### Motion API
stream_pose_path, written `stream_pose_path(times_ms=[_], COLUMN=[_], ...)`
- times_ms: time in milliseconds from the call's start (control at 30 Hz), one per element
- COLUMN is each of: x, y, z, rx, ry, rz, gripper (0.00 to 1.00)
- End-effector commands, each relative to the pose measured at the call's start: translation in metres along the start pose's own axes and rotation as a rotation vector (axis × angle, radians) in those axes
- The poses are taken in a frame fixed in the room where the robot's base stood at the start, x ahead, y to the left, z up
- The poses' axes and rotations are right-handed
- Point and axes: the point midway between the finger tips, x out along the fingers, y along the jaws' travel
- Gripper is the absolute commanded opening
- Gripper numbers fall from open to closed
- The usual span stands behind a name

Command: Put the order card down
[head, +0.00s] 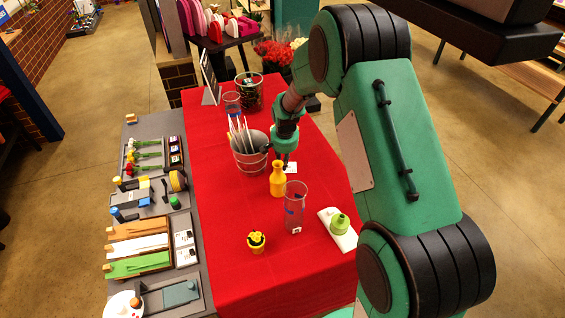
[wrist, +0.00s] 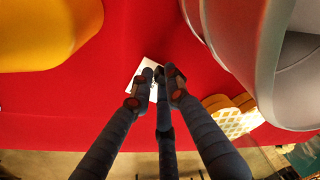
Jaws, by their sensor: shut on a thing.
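The order card (head: 292,168) is a small white card with dark marks, just behind the yellow vase (head: 278,180) in the head view. My gripper (head: 287,159) points down and is shut on the card (wrist: 146,68). In the wrist view the fingers (wrist: 160,78) meet at the card's edge and cover part of it. The card is over the red tablecloth (head: 228,220), very low. I cannot tell whether it touches the cloth.
The metal bucket (head: 242,160) with pale wraps stands left of my gripper. Red cloth is bare at the front left.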

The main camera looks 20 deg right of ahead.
Motion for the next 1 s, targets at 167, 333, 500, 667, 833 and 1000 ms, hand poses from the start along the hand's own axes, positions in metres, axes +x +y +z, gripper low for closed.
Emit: stream_pose_path(times_ms=[167,333,500,667,833,1000], x=[-0.001,0.002,0.002,0.002,0.001,-0.008], y=[0.0,0.0,0.0,0.0,0.0,0.0], z=[0.0,0.0,0.0,0.0,0.0,-0.001], rx=[0.0,0.0,0.0,0.0,0.0,0.0], ry=[0.001,0.0,0.001,0.001,0.001,0.002], rz=[0.0,0.0,0.0,0.0,0.0,-0.001], gripper=[0.0,0.0,0.34,0.34,0.34,0.34])
